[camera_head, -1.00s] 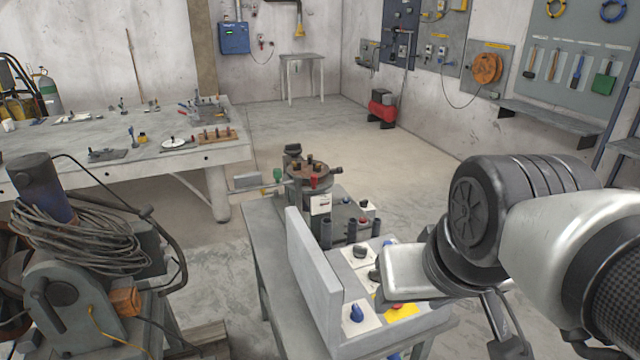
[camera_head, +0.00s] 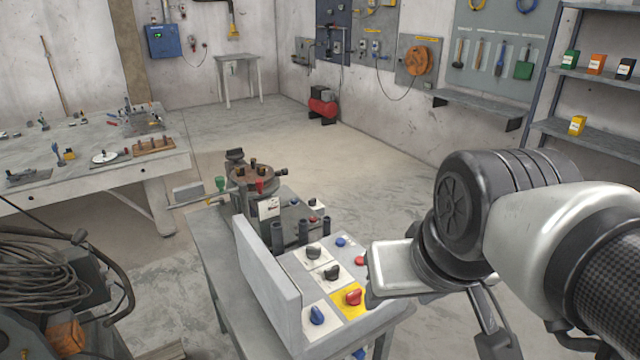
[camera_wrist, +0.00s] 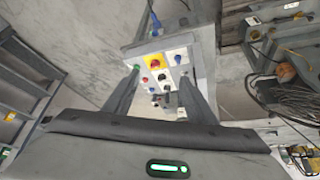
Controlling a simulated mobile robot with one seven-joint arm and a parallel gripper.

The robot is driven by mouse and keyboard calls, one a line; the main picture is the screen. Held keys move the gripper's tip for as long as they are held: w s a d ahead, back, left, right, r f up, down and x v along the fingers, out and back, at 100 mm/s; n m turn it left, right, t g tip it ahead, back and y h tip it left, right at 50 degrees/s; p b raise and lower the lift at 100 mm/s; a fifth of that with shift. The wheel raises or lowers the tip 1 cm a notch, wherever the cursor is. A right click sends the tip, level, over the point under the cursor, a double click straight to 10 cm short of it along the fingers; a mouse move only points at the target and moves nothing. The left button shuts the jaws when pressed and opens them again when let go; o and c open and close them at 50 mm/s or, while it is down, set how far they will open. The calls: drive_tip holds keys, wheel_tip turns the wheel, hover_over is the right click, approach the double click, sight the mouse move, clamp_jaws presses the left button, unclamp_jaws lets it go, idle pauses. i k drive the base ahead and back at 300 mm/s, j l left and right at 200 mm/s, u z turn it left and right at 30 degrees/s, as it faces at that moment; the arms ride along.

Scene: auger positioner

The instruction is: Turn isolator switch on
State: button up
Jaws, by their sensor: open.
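The control panel (camera_head: 285,262) is a grey sloped box on a small metal table. A red rotary knob (camera_head: 353,297) on a yellow plate, which looks like the isolator switch, sits near its front edge. Beside it is a blue rotary knob (camera_head: 317,315) on a white plate; black knobs (camera_head: 332,271) are behind. In the wrist view the red knob (camera_wrist: 155,63) and blue knob (camera_wrist: 181,58) show between my gripper's fingers. My gripper (camera_wrist: 162,74) is open and empty, apart from the panel. In the head view its fingers are mostly hidden. The red knob's marked position is too small to read.
A grey upright plate (camera_head: 262,275) stands along the panel's left side. A round fixture (camera_head: 255,175) and dark posts (camera_head: 290,233) stand behind the knobs. A workbench (camera_head: 90,165) is at left, shelves (camera_head: 590,90) at right. The middle floor is clear.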

sight(353, 298)
drive_tip(key=k+j+z, duration=0.1)
drive_tip(key=i+l+u, duration=0.15)
drive_tip(key=l+u, duration=0.15)
drive_tip(key=u, duration=0.15)
drive_tip(key=l+u, duration=0.3)
drive_tip(key=u, duration=0.2)
drive_tip(key=i+l, duration=0.05)
